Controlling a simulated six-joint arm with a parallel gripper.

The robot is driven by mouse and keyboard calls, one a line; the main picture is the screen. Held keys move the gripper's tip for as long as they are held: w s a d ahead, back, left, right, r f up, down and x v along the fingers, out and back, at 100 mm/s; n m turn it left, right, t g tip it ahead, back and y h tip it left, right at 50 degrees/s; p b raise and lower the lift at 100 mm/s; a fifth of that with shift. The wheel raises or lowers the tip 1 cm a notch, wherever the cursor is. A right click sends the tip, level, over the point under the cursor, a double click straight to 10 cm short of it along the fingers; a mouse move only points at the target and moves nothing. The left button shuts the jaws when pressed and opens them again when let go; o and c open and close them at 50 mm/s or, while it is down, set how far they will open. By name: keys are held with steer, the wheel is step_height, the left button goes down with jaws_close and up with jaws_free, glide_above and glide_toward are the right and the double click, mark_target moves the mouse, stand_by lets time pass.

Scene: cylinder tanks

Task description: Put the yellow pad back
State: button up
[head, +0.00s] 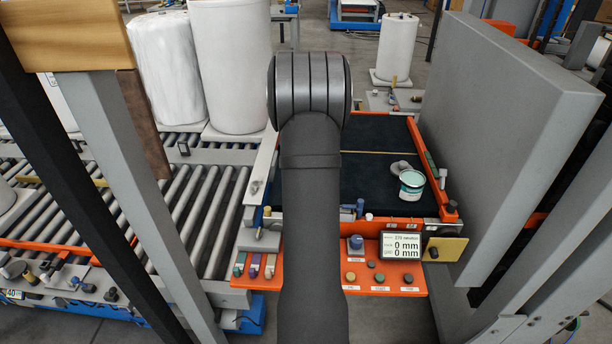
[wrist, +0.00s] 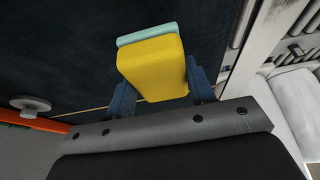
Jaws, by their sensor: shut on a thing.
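In the wrist view, a yellow pad (wrist: 153,70) with a pale green layer along its far edge sits between the blue fingers of my gripper (wrist: 158,82). My gripper is shut on it, with one finger on each side. Behind the pad is a dark surface (wrist: 60,50); I cannot tell whether the pad touches it. In the head view my own arm hides the gripper and the pad.
The dark bed (head: 380,165) has an orange rim. A teal and white tub (head: 412,185) and a grey disc (head: 400,167) are at its right side. An orange control panel (head: 385,277) with a display (head: 402,246) is in front. Rollers (head: 200,200) lie left; a tall grey slab (head: 500,130) stands right.

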steer(key=shift+f, duration=1.8)
steer(key=shift+f, duration=0.1)
steer(key=o, duration=1)
steer(key=v, duration=1.2)
